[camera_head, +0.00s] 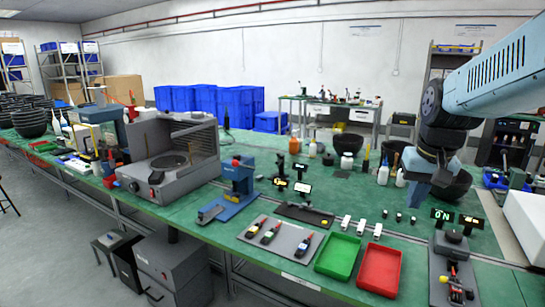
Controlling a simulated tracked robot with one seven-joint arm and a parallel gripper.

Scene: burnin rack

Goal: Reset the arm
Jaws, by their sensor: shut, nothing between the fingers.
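My arm (490,78) reaches in from the upper right, pale blue with dark joints. Its end points down over the right part of the green bench (330,218). My gripper (441,179) is small and dark here, shut and empty. It is above the bench top, in front of a dark bowl (462,187) that it partly hides. It appears apart from the things on the bench.
A green tray (338,257) and a red tray (380,269) lie at the front edge, beside a grey mat with several tools (272,237). A grey box device (452,262) and a white box (526,222) stand right. A blue press (237,180) and grey chamber (172,150) stand left.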

